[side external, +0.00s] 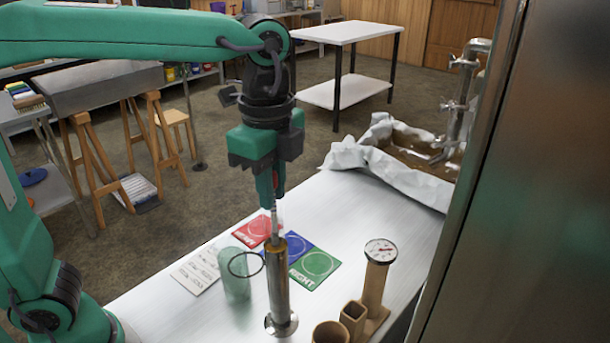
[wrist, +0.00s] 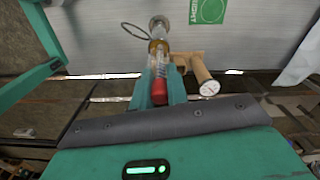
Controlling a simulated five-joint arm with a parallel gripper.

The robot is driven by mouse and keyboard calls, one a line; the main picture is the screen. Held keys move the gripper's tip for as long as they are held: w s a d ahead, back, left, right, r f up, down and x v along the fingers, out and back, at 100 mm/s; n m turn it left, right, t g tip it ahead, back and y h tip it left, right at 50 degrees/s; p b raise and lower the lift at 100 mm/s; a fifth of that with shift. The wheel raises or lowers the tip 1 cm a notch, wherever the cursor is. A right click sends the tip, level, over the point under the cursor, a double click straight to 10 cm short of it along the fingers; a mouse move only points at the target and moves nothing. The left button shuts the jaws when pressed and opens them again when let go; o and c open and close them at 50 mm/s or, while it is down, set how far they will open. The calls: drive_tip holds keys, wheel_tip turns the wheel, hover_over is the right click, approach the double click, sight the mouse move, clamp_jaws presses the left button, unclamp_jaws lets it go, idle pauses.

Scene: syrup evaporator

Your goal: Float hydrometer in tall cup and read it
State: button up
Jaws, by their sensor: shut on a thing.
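The tall metal cup (side external: 278,285) stands upright on the white table, with amber at its mouth; it also shows in the wrist view (wrist: 158,33). My gripper (side external: 271,203) is directly above the cup, pointing down, shut on the hydrometer (side external: 274,224). The hydrometer's slim stem is near upright and its lower end goes into or meets the cup mouth; I cannot tell how deep. In the wrist view, the hydrometer (wrist: 159,90) shows red between the fingers (wrist: 160,88). Its scale is too small to read.
Red (side external: 254,230), blue (side external: 297,244) and green (side external: 315,268) cards lie behind. A dial thermometer (side external: 380,252) stands on a brown holder (side external: 373,292) at right. A crumpled foil-lined pan (side external: 350,156) is farther back.

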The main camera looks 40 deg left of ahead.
hover_over(276, 243)
drive_tip(key=shift+w+a+f, duration=0.1)
drive_tip(key=shift+f, duration=0.95)
drive_tip(key=shift+a+f, duration=0.1)
drive_tip(key=shift+f, duration=1)
drive_tip(key=o, duration=0.9)
drive_tip(key=o, duration=0.8)
drive_tip(key=shift+r, duration=0.2)
drive_tip(key=shift+r, duration=3.6)
